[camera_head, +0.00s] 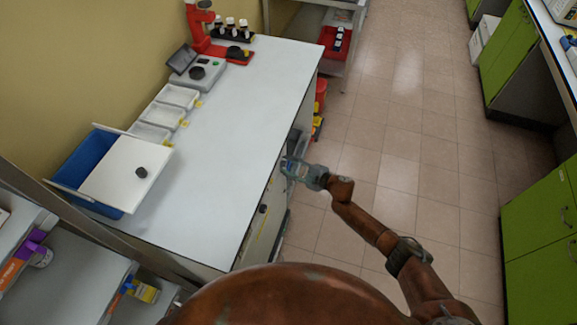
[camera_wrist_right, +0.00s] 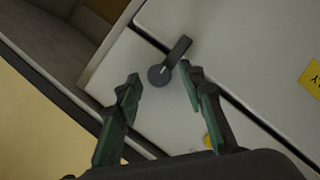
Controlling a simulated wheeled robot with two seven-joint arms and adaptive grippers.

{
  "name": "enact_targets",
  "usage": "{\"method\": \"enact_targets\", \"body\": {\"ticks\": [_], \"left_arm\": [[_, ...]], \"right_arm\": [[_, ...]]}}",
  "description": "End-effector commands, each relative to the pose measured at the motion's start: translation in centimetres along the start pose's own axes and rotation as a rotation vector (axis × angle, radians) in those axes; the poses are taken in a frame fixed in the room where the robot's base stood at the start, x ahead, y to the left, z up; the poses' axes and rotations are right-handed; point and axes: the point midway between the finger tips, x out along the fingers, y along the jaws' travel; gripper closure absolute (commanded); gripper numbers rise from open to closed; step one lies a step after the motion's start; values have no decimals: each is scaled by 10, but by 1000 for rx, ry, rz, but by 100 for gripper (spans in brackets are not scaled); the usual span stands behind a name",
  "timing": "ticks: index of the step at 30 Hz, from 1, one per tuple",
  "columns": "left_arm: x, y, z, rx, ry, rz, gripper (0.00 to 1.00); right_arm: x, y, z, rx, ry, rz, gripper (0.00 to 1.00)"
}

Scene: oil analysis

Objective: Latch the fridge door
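My right gripper (camera_head: 291,168) is beside the right-hand front of the white counter, by the light panels below its top. In the right wrist view its two fingers are open (camera_wrist_right: 160,85), with nothing held between them. A dark latch (camera_wrist_right: 169,63) with a round hub and a short lever shows just beyond and between the fingertips. Its hub is on one light panel (camera_wrist_right: 140,58), and its lever reaches across the dark gap to the neighbouring light panel (camera_wrist_right: 240,50). I cannot tell whether a finger touches the latch. My left gripper is not in view.
The counter (camera_head: 235,115) bears a blue bin (camera_head: 78,165) with a white lid, white trays, a scale and a red microscope (camera_head: 197,25). Yellow labels (camera_wrist_right: 312,78) mark the panel. Tiled floor (camera_head: 400,130) lies open to the right, before green cabinets (camera_head: 540,225).

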Motion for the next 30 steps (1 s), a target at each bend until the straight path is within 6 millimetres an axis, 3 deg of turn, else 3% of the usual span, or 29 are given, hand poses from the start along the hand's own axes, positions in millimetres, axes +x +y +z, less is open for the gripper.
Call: {"method": "enact_targets", "body": {"ticks": [11, 17, 24, 30], "left_arm": [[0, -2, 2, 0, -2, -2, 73], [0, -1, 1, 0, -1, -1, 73], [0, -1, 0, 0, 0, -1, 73], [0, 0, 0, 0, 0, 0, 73]], "right_arm": [[-6, 0, 0, 0, 1, 1, 62], [-36, 0, 1, -2, -1, 0, 62], [-86, 0, 1, -2, -1, 0, 62], [-112, 0, 0, 0, -1, 0, 62]]}}
